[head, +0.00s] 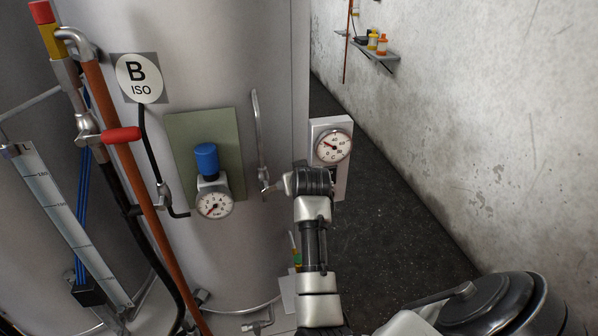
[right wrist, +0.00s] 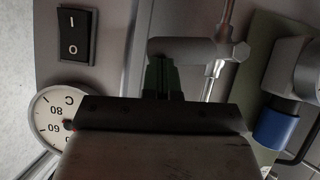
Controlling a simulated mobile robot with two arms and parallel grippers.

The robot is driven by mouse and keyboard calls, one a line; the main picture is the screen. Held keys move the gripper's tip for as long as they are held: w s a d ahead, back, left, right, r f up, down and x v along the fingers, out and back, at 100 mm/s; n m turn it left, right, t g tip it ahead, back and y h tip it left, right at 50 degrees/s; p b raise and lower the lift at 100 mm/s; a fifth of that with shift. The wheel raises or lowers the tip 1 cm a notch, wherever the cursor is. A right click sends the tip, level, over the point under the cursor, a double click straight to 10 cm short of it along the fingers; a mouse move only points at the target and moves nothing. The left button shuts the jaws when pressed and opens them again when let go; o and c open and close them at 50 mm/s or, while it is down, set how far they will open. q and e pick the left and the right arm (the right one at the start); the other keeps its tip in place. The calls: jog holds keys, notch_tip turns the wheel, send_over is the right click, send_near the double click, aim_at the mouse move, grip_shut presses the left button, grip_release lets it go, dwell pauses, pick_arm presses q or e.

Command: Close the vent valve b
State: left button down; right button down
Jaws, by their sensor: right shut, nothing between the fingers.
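The tank marked "B ISO" (head: 240,60) fills the middle of the head view. A thin vertical pipe (head: 257,125) on its front runs down to a small metal valve (head: 263,177); I read no vent label on it. My right gripper (head: 272,187) is beside this valve, its fingers shut and empty. In the right wrist view the shut dark fingers (right wrist: 162,75) reach up to a grey valve bar (right wrist: 190,50) joined to the pipe (right wrist: 222,40). I cannot tell whether they touch it. My left gripper is not in view.
A blue-capped regulator with a dial (head: 213,200) sits left of the valve on a green plate (head: 233,150). A temperature gauge box (head: 330,145) is just right, with a rocker switch (right wrist: 76,36). A red-handled valve (head: 122,134) is at left. Floor at right (head: 385,220) is clear.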

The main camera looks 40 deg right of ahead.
jog(key=shift+d+f, duration=0.1)
jog(key=shift+f, duration=0.35)
jog(key=shift+r+p, duration=0.1)
jog(key=shift+p, duration=0.25)
